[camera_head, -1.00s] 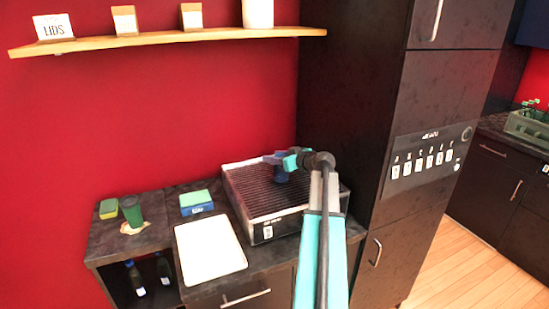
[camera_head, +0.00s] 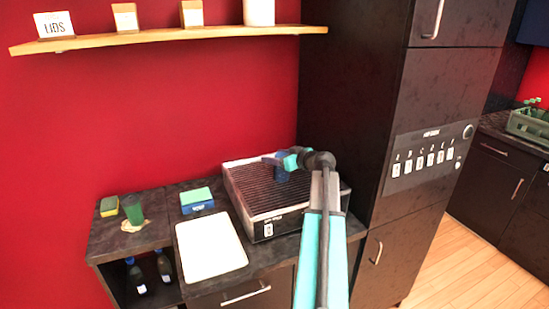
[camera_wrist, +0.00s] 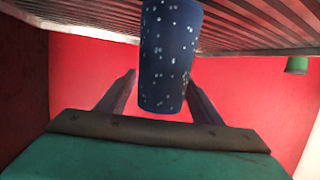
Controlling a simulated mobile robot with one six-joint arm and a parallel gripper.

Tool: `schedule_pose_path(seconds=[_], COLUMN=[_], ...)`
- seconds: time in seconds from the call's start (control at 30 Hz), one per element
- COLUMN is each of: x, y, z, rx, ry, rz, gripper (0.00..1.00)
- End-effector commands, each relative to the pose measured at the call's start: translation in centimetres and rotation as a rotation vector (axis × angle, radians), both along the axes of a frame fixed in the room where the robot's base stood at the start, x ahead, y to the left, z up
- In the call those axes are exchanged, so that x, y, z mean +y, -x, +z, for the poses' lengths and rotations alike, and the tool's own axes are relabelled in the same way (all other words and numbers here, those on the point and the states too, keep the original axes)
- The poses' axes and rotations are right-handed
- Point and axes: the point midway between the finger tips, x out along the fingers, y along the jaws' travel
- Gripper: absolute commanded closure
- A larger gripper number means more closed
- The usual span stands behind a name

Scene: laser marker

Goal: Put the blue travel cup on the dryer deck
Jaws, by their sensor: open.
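The blue travel cup (camera_head: 281,172), dark blue with pale specks, stands upright on the ribbed dryer deck (camera_head: 250,185). In the wrist view, which looks upside down, the cup (camera_wrist: 170,55) meets the slatted deck (camera_wrist: 255,25) at the top of the picture. My gripper (camera_head: 277,160) is at the cup, over the deck. In the wrist view its two open fingers (camera_wrist: 160,92) lie on either side of the cup, with visible gaps between them and it. In the head view my gripper partly hides the cup.
A white tray (camera_head: 211,247) lies left of the deck. A blue and green box (camera_head: 197,201), a green cup (camera_head: 132,209) and a sponge (camera_head: 109,206) stand farther left. A tall dark cabinet (camera_head: 345,100) rises close on the right. A wooden shelf (camera_head: 170,37) hangs above.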

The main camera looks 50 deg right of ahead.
Motion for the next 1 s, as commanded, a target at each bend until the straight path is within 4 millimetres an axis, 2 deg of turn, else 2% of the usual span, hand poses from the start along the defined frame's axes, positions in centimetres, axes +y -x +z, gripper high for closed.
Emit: schedule_pose_path(seconds=[0.2, 0.27, 0.8, 1.0], x=[0.0, 0.0, 0.4, 0.5], y=[0.0, 0.7, 8.6, 10.8], z=[0.3, 0.2, 2.5, 3.3], rx=[0.0, -0.001, -0.001, 0.0], ry=[0.0, 0.001, 0.001, 0.002], rz=[0.0, -0.002, -0.004, -0.003], gripper=[0.4, 0.4, 0.4, 0.4])
